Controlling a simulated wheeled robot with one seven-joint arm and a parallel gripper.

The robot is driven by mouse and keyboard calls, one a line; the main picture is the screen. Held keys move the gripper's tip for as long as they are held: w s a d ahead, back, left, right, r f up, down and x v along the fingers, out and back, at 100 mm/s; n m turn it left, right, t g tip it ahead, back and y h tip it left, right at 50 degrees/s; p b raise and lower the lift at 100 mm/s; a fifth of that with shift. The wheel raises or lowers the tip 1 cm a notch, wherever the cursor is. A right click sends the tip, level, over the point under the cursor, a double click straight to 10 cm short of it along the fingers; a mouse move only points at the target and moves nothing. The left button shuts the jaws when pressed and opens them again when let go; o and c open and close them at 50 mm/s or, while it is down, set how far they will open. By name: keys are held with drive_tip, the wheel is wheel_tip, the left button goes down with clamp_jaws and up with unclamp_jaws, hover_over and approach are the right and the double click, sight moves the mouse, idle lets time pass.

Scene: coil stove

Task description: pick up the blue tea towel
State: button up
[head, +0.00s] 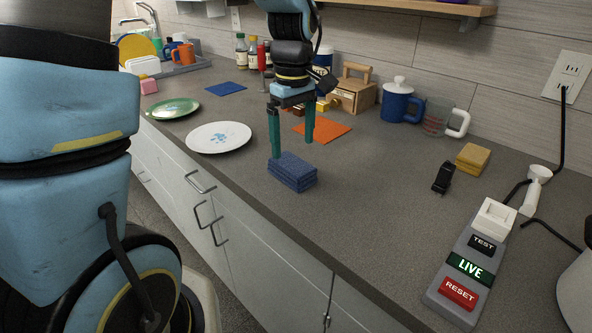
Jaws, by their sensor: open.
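The blue tea towel (292,172) lies folded into a thick block on the grey counter, near its front edge. My gripper (291,149) points down with its two green fingers apart. It is open and holds nothing. The fingertips are just above and at the back of the towel; the left finger overlaps the towel's left back corner in the picture. I cannot tell whether a finger touches the towel.
A white plate (219,137) and a green plate (173,108) lie left. An orange cloth (321,130) and wooden box (352,96) are behind. A blue mug (398,104), yellow sponge (473,158) and power strip (465,268) stand right. The counter right of the towel is clear.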

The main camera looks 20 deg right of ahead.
sight(292, 163)
drive_tip(key=shift+a+f+p, duration=0.15)
drive_tip(key=shift+f+p, duration=0.8)
drive_tip(key=shift+f, duration=2.4)
drive_tip(key=shift+c, duration=0.4)
drive_tip(key=c, duration=1.2)
